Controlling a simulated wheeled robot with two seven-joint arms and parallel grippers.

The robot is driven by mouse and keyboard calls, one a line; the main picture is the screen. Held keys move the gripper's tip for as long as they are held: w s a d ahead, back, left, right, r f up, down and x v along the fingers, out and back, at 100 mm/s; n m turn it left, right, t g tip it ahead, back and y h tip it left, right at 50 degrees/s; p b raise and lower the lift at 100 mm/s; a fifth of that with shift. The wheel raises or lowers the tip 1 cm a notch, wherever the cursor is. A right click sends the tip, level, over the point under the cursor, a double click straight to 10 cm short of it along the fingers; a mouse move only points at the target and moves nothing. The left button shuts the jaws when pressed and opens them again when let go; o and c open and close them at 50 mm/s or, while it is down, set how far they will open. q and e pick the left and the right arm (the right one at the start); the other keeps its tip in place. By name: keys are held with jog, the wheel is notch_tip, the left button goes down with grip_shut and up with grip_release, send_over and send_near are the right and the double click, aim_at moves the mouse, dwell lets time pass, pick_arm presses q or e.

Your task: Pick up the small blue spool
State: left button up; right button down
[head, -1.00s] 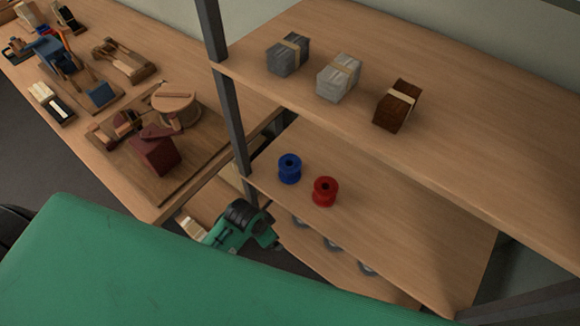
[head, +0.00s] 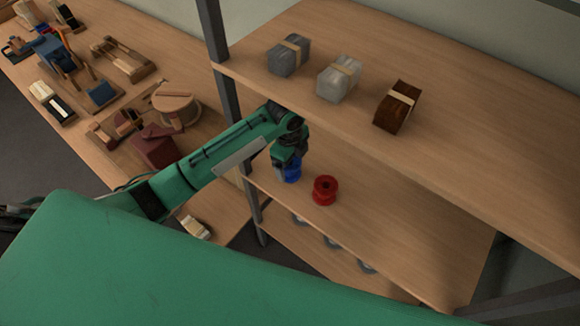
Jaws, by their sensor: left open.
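The small blue spool (head: 292,175) stands on the middle shelf of the rack, near its left end. My left gripper (head: 289,164) is directly over it, pointing down, and covers the spool's upper part. The jaws are open; whether the fingers reach down around the spool or touch it is hard to tell. A red spool (head: 325,190) of similar shape stands just to the right, clear of the gripper. My right gripper does not show.
The upper shelf (head: 460,130) overhangs the back of the middle shelf (head: 400,220) and carries grey, whitish and brown tied bundles. A dark rack post (head: 228,100) stands close to my left arm. A workbench with wooden tools (head: 175,103) lies at left.

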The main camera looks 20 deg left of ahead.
aim_at(290, 168)
pick_arm(q)
jog(key=w+a+r+m, duration=0.2)
jog(key=w+r, duration=0.1)
jog(key=shift+y, duration=0.4)
notch_tip(290, 168, down, 7)
jog(key=shift+w+a+r+p, duration=0.1)
jog(key=shift+w+p, duration=0.05)
jog(key=shift+p, duration=0.55)
jog(key=shift+w+d+f+p, duration=0.15)
jog(key=shift+f+p, duration=0.2)
jog(key=shift+f, duration=1)
jog(key=shift+s+d+f+p, duration=0.1)
jog(key=shift+f+p, duration=0.25)
jog(key=shift+f, duration=0.95)
jog(key=c, duration=1)
jog(key=shift+w, duration=0.1)
jog(key=shift+c, duration=0.5)
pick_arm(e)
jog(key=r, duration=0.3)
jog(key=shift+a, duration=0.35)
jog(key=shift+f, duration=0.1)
